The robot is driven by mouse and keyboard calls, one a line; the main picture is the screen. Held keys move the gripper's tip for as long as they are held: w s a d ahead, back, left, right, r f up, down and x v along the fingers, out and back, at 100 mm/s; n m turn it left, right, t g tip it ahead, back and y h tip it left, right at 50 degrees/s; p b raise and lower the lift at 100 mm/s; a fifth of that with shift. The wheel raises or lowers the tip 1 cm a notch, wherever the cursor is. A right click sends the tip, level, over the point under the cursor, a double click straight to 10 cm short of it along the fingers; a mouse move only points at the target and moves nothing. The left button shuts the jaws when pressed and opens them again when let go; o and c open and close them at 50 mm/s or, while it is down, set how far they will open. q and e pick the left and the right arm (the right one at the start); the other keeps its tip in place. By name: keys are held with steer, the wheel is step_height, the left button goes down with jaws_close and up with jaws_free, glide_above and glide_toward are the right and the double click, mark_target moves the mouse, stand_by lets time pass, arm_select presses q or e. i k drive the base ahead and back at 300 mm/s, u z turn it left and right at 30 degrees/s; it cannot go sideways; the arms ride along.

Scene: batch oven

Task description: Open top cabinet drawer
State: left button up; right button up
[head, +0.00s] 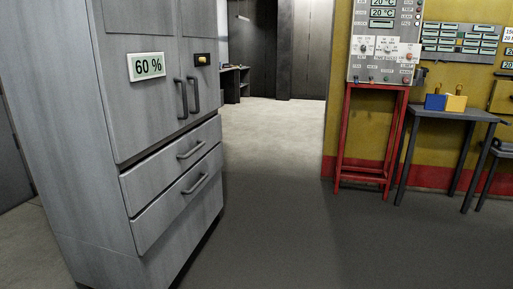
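A tall grey metal cabinet (82,190) stands at the left of the head view, with its front turned to the right. Its top drawer (165,168) lies just below the doors and looks shut. The top drawer has a dark bar handle (190,150). A second drawer (183,200) sits under it, also shut, with its own bar handle (195,184). Neither of my grippers shows in this view.
The cabinet doors (135,105) carry two upright handles (188,97) and a "60 %" display (147,66). The floor (270,225) before the cabinet is clear. A red stand (364,178) under a control panel (386,45) and a dark table (450,114) stand at the right.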

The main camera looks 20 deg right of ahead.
mark_target(140, 184)
steer(key=z, duration=0.55)
steer(key=i, duration=2.15)
steer(key=u, duration=0.75)
